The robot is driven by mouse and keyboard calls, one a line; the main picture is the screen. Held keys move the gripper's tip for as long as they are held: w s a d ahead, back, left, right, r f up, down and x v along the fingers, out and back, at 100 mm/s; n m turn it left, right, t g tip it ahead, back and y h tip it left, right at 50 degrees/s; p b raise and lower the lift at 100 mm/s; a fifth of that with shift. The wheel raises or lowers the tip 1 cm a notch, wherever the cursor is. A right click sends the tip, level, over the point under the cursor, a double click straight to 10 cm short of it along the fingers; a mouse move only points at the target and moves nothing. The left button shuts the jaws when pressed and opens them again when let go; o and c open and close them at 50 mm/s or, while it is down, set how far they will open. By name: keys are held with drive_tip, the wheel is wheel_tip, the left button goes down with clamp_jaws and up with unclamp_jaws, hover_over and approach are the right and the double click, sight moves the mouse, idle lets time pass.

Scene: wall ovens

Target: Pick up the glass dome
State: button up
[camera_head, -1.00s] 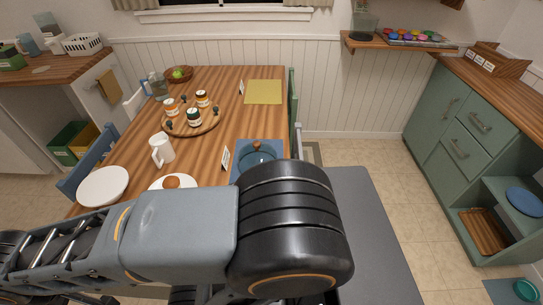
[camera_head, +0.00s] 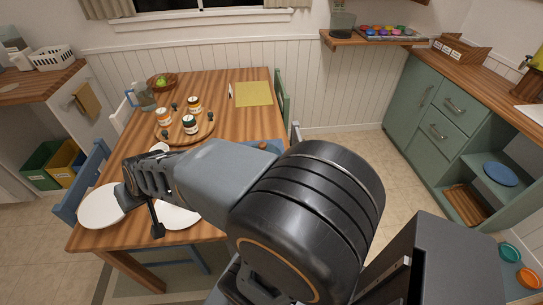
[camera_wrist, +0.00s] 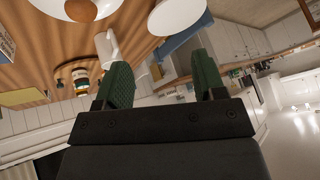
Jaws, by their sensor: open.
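In the head view, a small brown knob (camera_head: 262,145) shows above a blue mat (camera_head: 272,144) at the table's right side. It appears to belong to the glass dome; the glass itself is hidden behind my arm. My gripper is over the left front of the table, left of the mat, beside the white plates. In the wrist view, my gripper (camera_wrist: 163,80) is open, with two green fingers apart and nothing between them. I cannot make out the dome in the wrist view.
A white plate (camera_head: 100,206) lies at the table's left edge, another (camera_head: 178,216) under my arm. A white mug (camera_wrist: 107,46) stands near the fingers in the wrist view. A round wooden tray (camera_head: 172,136) holds jars. A yellow mat (camera_head: 253,94) lies farther back.

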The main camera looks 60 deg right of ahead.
drive_tip(key=w+d+f+m+t+h, duration=0.2)
drive_tip(key=w+d+m+h, duration=0.25)
drive_tip(key=w+d, duration=0.35)
drive_tip(key=m+g+h+p, duration=0.2)
drive_tip(key=m+g+h, duration=0.9)
drive_tip(key=m, duration=0.1)
approach(260, 147)
drive_tip(key=shift+m+g, duration=0.25)
drive_tip(key=shift+g, duration=0.15)
drive_tip(key=x, duration=0.5)
drive_tip(key=shift+w+d, duration=0.2)
drive_tip(key=shift+w, duration=0.1)
drive_tip(key=shift+p+x, duration=0.65)
drive_tip(key=shift+x, duration=2.6)
drive_tip(key=shift+c, duration=0.2)
clamp_jaws()
